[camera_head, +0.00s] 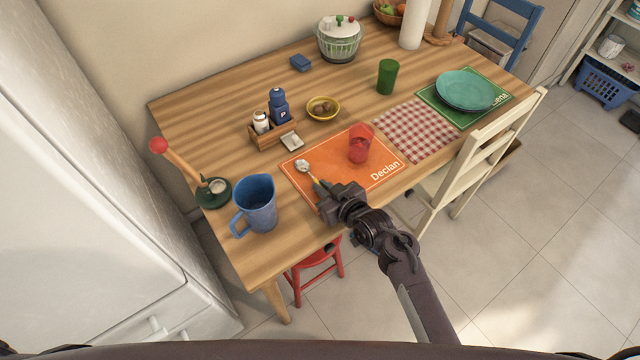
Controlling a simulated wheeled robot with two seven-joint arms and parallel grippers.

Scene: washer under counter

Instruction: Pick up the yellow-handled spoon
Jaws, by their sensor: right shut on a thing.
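The yellow-handled spoon (303,167) is at the left part of the orange placemat marked "Declan" (380,183). Its pale bowl points to the upper left, and a short stretch of yellow handle shows before my gripper covers the rest. My right gripper (324,191) comes in from the lower right and is shut on the spoon's handle, low over the mat's near edge. I cannot tell whether the spoon touches the mat or is slightly above it. My left gripper is not in view.
A red cup (359,145) stands on the orange mat, right of the spoon. A blue pitcher (258,203) stands to the left. A wooden caddy (266,137) with shakers and a yellow bowl (323,108) are behind. A cream chair (470,160) is at the right near edge.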

